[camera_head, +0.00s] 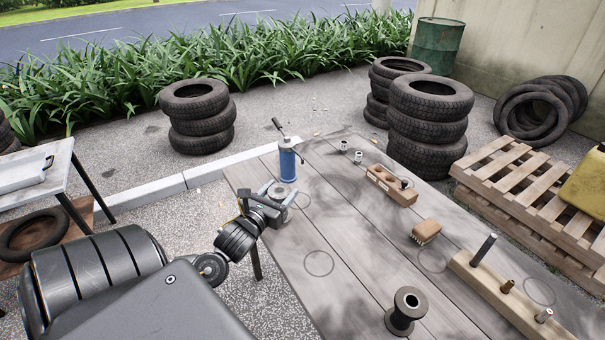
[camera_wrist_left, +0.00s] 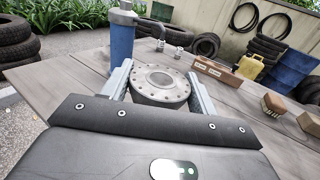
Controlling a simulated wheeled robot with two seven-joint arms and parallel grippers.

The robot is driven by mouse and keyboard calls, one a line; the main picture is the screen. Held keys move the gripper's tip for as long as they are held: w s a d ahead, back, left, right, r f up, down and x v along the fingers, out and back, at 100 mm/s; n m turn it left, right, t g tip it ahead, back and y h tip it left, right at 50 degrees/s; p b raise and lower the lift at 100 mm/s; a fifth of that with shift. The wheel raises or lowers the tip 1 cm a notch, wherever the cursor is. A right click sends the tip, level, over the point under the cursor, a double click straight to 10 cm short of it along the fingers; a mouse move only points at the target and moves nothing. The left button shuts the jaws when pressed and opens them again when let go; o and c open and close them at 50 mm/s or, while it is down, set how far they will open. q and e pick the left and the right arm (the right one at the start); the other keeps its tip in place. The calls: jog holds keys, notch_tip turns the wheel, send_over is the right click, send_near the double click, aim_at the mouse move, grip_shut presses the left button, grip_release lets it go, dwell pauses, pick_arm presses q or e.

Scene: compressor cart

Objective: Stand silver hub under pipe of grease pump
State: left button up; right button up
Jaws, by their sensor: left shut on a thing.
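The silver hub (camera_wrist_left: 160,84), a round flanged disc with a ring of bolts, sits between the fingers of my left gripper (camera_wrist_left: 160,88) in the left wrist view. The gripper is shut on it. In the head view my left gripper (camera_head: 280,194) is at the table's left edge, just in front of the blue grease pump (camera_head: 288,163). The pump also stands upright beyond the hub, to the left, in the left wrist view (camera_wrist_left: 122,42). Its pipe (camera_wrist_left: 160,34) reaches right and bends down, beyond the hub. I cannot tell whether the hub touches the table.
The table's middle is clear. Stacked tires (camera_head: 429,122) stand behind.

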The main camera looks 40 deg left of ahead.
pick_arm(q)
jog(key=f+x, duration=0.1)
jog(key=x, duration=1.2)
jog(key=shift+f+p, duration=0.15)
jog(key=shift+p, duration=0.3)
pick_arm(e)
jog(key=shift+s+a+r, duration=0.1)
jog(key=shift+a+r, duration=0.3)
pick_arm(q)
jog(key=shift+f, duration=0.2)
jog(key=o, duration=1.3)
pick_arm(e)
jog(key=shift+f, duration=0.1)
